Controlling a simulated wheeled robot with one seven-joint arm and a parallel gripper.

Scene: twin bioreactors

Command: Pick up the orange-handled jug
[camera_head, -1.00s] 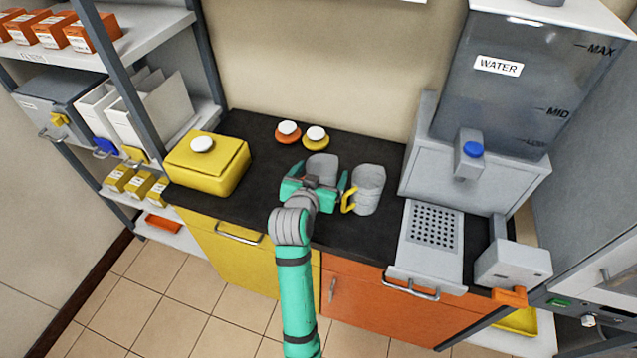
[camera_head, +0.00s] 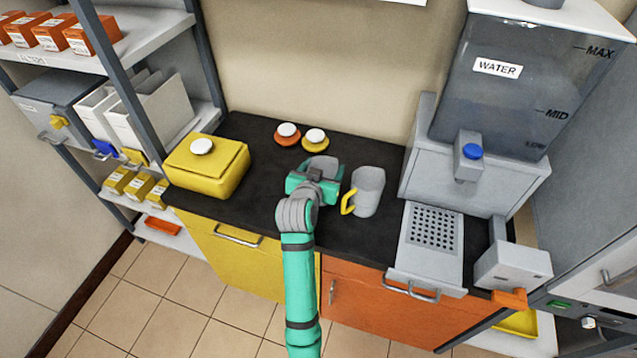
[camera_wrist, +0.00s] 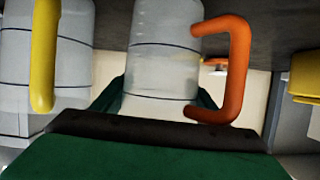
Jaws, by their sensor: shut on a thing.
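The orange-handled jug is a clear, greyish cylinder on the dark counter, mostly hidden behind my gripper in the head view, where its top (camera_head: 321,166) shows. In the wrist view the jug (camera_wrist: 162,55) stands right ahead with its orange handle (camera_wrist: 238,70) to the right. My gripper (camera_head: 316,180) is green and shut on the jug; its green fingers show on both sides of the jug's body in the wrist view (camera_wrist: 162,98). I cannot tell whether the jug is clear of the counter.
A yellow-handled jug (camera_head: 367,192) stands close to the right. Two lidded items, orange (camera_head: 287,134) and yellow (camera_head: 315,140), sit behind. A yellow box (camera_head: 208,168) is to the left. The water dispenser (camera_head: 468,165) stands to the right. The front left counter is clear.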

